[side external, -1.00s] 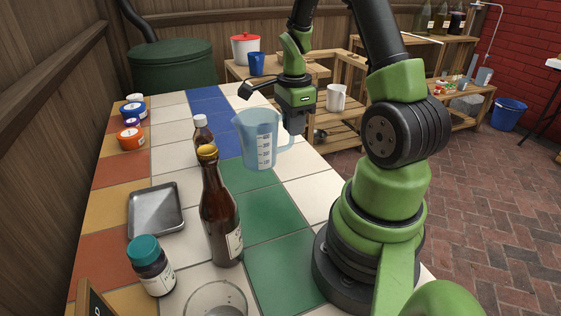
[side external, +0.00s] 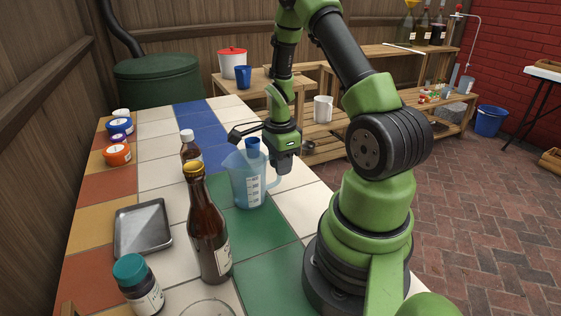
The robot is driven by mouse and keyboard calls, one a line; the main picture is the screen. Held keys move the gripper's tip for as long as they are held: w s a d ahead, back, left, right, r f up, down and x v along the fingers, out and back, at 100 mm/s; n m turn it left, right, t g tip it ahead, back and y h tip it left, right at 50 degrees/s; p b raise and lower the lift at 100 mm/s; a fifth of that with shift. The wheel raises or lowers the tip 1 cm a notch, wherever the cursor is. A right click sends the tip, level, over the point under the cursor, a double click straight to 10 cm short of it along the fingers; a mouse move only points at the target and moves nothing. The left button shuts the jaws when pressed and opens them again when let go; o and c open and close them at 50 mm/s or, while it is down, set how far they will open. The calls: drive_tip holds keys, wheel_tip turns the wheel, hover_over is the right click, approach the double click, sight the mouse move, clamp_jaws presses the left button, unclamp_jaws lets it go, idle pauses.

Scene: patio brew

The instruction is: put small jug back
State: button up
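The small jug (side external: 248,185) is clear, bluish plastic with white measuring marks and a handle on its right side. It is upright over the green tiles near the middle of the table. I cannot tell whether its base touches the tiles. My gripper (side external: 284,165) points down at the jug's handle side and appears shut on the handle. The jug and handle partly hide the fingertips. A small dark blue shape (side external: 253,144) shows at the jug's rim; I cannot tell what it is.
A tall brown bottle (side external: 208,230) stands close in front of the jug, and a smaller brown bottle (side external: 190,148) behind left. A metal tray (side external: 143,229), a teal-capped jar (side external: 138,285) and several paint pots (side external: 117,153) are to the left. White tiles at the back are clear.

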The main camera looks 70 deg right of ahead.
drive_tip(key=shift+o, duration=0.9)
drive_tip(key=shift+r, duration=0.1)
wheel_tip(320, 180, up, 12)
drive_tip(key=a+r+n+t, duration=0.4)
drive_tip(key=a+r+n, duration=0.55)
drive_tip(key=a, duration=0.25)
drive_tip(key=s+a+r+n+t+y, duration=0.1)
drive_tip(key=s+a+r+n, duration=0.1)
drive_tip(key=a+n, duration=0.3)
drive_tip(key=s+a+r+n+t+y, duration=0.1)
drive_tip(key=s+a+n, duration=0.3)
drive_tip(key=n, duration=0.4)
drive_tip(key=shift+a+r+t, duration=0.4)
drive_tip(key=shift+a+t, duration=0.15)
drive_tip(key=shift+t, duration=0.15)
